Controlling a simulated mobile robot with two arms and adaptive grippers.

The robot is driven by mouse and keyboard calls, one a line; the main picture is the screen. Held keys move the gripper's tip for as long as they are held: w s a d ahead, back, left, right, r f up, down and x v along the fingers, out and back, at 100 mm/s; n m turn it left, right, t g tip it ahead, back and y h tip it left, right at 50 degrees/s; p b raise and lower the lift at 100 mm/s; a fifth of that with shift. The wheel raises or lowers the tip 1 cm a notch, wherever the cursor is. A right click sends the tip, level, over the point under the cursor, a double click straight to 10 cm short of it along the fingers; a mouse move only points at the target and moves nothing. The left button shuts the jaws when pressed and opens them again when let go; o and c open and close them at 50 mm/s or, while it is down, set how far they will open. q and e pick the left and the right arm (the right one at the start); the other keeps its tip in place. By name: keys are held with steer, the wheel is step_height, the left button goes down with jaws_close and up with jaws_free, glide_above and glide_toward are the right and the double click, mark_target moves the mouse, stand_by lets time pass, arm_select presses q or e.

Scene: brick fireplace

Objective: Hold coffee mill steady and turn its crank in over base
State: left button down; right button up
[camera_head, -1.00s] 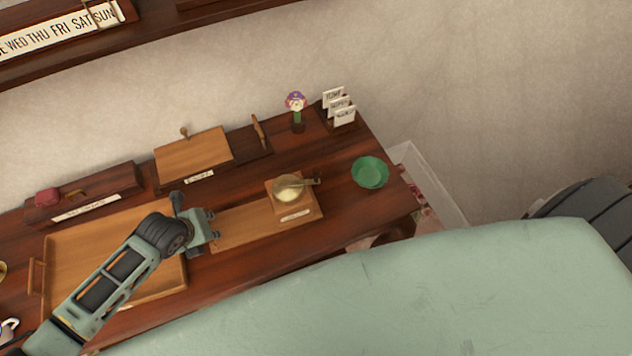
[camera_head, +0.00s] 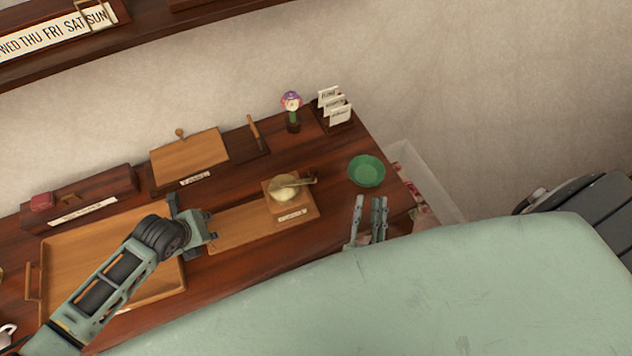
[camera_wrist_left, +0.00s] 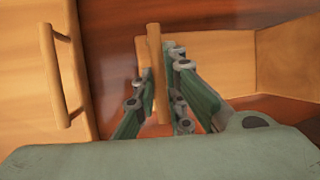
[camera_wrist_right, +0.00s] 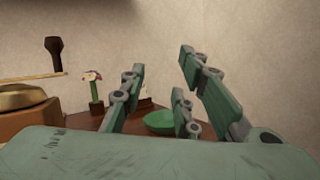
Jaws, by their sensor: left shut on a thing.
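The coffee mill stands on the right half of the table, with a square wooden body (camera_head: 292,208) and a round brass top (camera_head: 284,187). Its crank (camera_head: 303,183) points right; in the right wrist view the crank's dark knob (camera_wrist_right: 54,55) stands upright at the arm's end. A flat wooden board (camera_head: 236,226) reaches left from the mill. My left gripper (camera_head: 212,226) is at that board's left end, shut on an upright wooden handle (camera_wrist_left: 155,70). My right gripper (camera_head: 372,205) is open and empty, right of the mill and apart from the crank.
A green bowl (camera_head: 366,171) sits just behind my right gripper. A flower figure (camera_head: 291,112) and a card holder (camera_head: 334,106) stand at the back. A wooden tray (camera_head: 85,255) lies left, and a lidded box (camera_head: 190,157) behind.

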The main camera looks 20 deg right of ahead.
mark_target(314, 177)
steer(key=s+a+n+t+y, duration=0.1)
steer(key=a+n+t+y, duration=0.3)
steer(key=a+n+y, duration=0.6)
steer(key=w+r, duration=0.1)
steer(key=w, duration=0.2)
steer(key=w+r+m, duration=0.1)
steer(key=w, duration=0.3)
steer(key=w+r+m, duration=0.1)
steer(key=w+r, duration=0.1)
steer(key=w, duration=0.1)
steer(key=shift+w+g, duration=0.3)
steer(key=shift+w, duration=0.1)
steer(key=shift+c, duration=0.4)
jaws_close()
